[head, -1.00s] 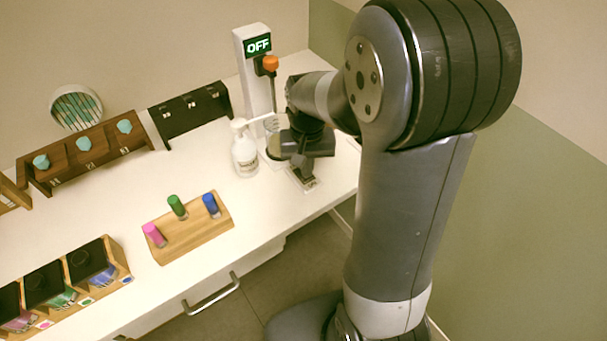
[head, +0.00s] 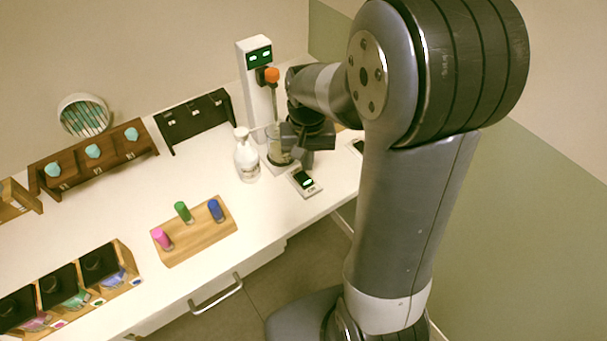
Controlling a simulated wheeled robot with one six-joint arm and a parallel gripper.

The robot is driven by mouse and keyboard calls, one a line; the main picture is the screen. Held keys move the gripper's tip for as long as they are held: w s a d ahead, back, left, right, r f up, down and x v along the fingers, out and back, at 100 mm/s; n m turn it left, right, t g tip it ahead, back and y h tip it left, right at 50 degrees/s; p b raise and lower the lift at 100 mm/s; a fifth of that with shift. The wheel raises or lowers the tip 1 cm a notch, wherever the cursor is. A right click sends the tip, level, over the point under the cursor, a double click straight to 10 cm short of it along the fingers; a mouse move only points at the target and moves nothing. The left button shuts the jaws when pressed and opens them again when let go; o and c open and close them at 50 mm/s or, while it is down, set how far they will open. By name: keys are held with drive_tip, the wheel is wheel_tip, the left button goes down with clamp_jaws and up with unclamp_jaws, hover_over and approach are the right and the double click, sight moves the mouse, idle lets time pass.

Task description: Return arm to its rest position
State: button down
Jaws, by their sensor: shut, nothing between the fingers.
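My arm rises at the right of the head view and bends over the far right of the white counter (head: 215,185). My gripper (head: 307,160) hangs at its end, shut and empty, pointing down. It is just above and behind a small device with a lit green display (head: 304,180). A glass beaker (head: 278,152) stands beside the gripper at its left, partly hidden by it. Behind them is a white stirrer tower (head: 257,85) with an orange-topped rod and a lit green screen.
A wooden block (head: 190,245) holds pink, green and blue vials. Wooden racks (head: 95,165), a black rack (head: 195,120) and bins with black-lidded bottles (head: 75,290) fill the left. The counter's middle is clear.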

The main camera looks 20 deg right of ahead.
sight(307, 182)
wheel_tip(307, 182, up, 2)
drive_tip(key=shift+p, duration=0.55)
drive_tip(key=shift+f, duration=0.15)
wheel_tip(307, 182, down, 7)
drive_tip(key=b, duration=0.6)
drive_tip(key=shift+r, duration=0.2)
